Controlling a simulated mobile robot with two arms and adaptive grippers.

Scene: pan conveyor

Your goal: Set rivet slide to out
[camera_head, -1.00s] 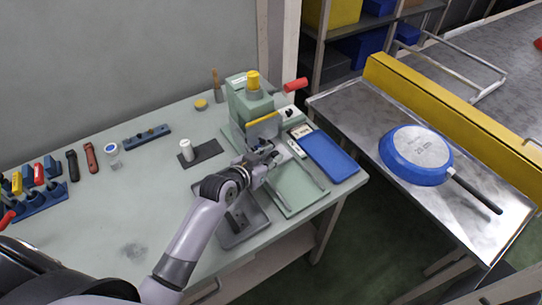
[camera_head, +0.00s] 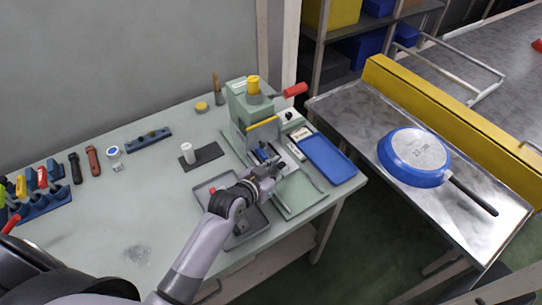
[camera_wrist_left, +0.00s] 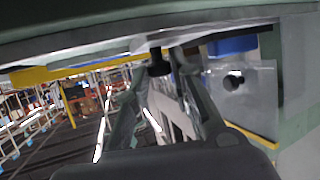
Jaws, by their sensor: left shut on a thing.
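The green press (camera_head: 240,112) stands at the back right of the bench, with a yellow cap, a red-handled lever and a thin yellow bar across its front. My left gripper (camera_head: 272,165) is low in front of the press. In the left wrist view a small black knob (camera_wrist_left: 158,63) sits between the fingertips, and the gripper is shut on it. The knob seems to belong to the rivet slide; the rest of the slide is mostly hidden by my gripper, so I cannot tell its position. My right gripper is not in view.
A grey tray (camera_head: 204,190) lies under my left arm. A blue tray (camera_head: 338,166) is right of the press. A blue pan (camera_head: 405,172) lies upside down on the metal table.

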